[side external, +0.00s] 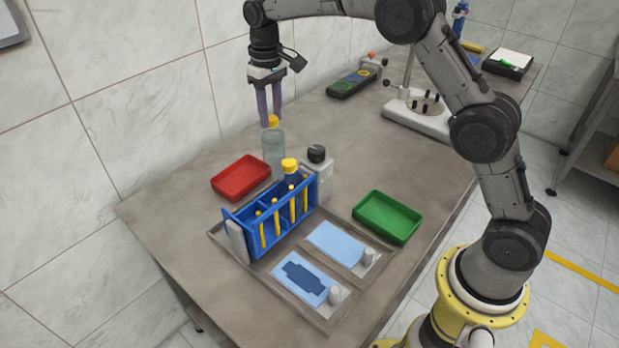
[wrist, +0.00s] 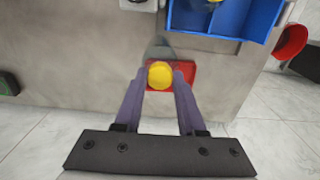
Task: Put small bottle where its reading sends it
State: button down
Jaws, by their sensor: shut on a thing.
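A small clear bottle (side external: 273,150) with a yellow cap is upright below my gripper (side external: 271,118) in the side view. My gripper is shut on its capped top; the yellow cap (wrist: 160,74) sits between the two fingertips (wrist: 160,78) in the wrist view. The red tray (side external: 240,178) is just left of the bottle in the side view and partly behind it in the wrist view (wrist: 187,68). The green tray (side external: 388,217) is on the right and looks empty. I cannot tell whether the bottle's base touches the table, and no reading is legible.
A blue rack (side external: 270,215) with yellow strips holds a dark, yellow-capped bottle (side external: 290,170). A white container (side external: 318,178) with a dark cap stands beside it. A grey tray (side external: 313,268) with light-blue pads is in front. A panel with coloured circles (side external: 352,82) and a white-based stand (side external: 425,122) are behind.

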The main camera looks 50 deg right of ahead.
jog(key=shift+w+d+f, duration=0.1)
jog(key=shift+d, duration=0.4)
jog(key=s+d+r+m, duration=0.25)
jog(key=s+d, duration=0.45)
jog(key=d, duration=0.4)
jog(key=s+d+r+m, duration=0.2)
jog(key=s+d+m, duration=0.1)
jog(key=s+d, duration=0.55)
jog(key=s+d+r+m, duration=0.2)
jog(key=s+d, duration=0.4)
jog(key=d, duration=0.7)
jog(key=w+d+f, duration=0.9)
jog(key=w+f, duration=0.1)
jog(key=f, duration=0.3)
jog(key=c, duration=0.5)
grip_release()
jog(key=shift+f, duration=0.2)
